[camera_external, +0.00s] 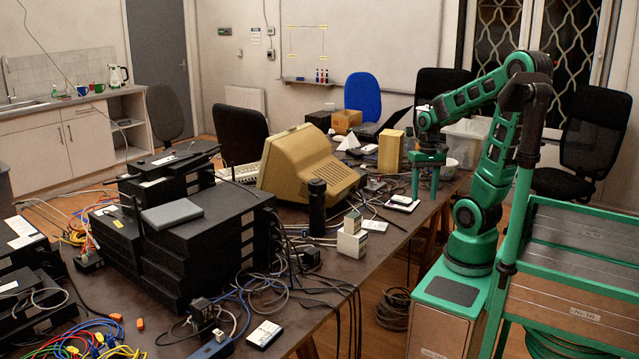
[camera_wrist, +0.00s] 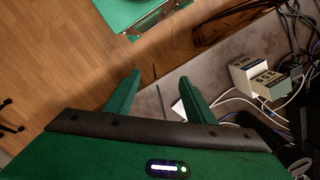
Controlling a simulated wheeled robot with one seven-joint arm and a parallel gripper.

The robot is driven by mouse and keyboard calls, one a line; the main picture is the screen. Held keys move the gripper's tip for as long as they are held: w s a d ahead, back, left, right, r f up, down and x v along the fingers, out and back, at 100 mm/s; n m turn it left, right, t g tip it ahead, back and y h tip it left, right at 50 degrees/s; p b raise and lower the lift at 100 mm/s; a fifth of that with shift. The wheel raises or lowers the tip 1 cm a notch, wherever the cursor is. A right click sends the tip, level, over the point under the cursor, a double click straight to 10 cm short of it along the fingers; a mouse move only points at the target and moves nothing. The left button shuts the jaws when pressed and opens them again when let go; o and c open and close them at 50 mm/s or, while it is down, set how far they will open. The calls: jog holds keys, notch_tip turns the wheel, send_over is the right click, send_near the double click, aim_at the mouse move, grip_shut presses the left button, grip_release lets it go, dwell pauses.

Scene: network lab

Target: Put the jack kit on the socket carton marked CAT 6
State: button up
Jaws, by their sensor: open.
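My gripper (camera_external: 425,194) hangs over the right edge of the table, fingers pointing down, open and empty. In the wrist view its two green fingers (camera_wrist: 160,76) are spread over the table edge. Two small pale cartons (camera_external: 352,242) stand close together mid-table, to the left of my gripper; they also show at the right of the wrist view (camera_wrist: 243,76). Their dark lettering is too small to read surely, so I cannot tell which is marked CAT 6. A flat white item with a dark top (camera_external: 402,202) lies below and left of my gripper; I cannot tell whether it is the jack kit.
A black cylinder (camera_external: 317,207) and a beige monitor (camera_external: 305,165) stand left of the cartons. Loose cables (camera_external: 285,290) run across the table. Another flat white item (camera_external: 264,334) lies at the front. A tall yellowish box (camera_external: 391,151) stands behind my gripper.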

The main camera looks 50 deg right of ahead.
jog(key=s+d+r+n, duration=0.1)
jog(key=s+d+r, duration=0.1)
jog(key=s, duration=0.3)
jog(key=shift+s+d+r+n+t+h, duration=0.15)
jog(key=shift+s+n+t+h, duration=0.15)
jog(key=shift+h, duration=0.1)
dwell(0.9)
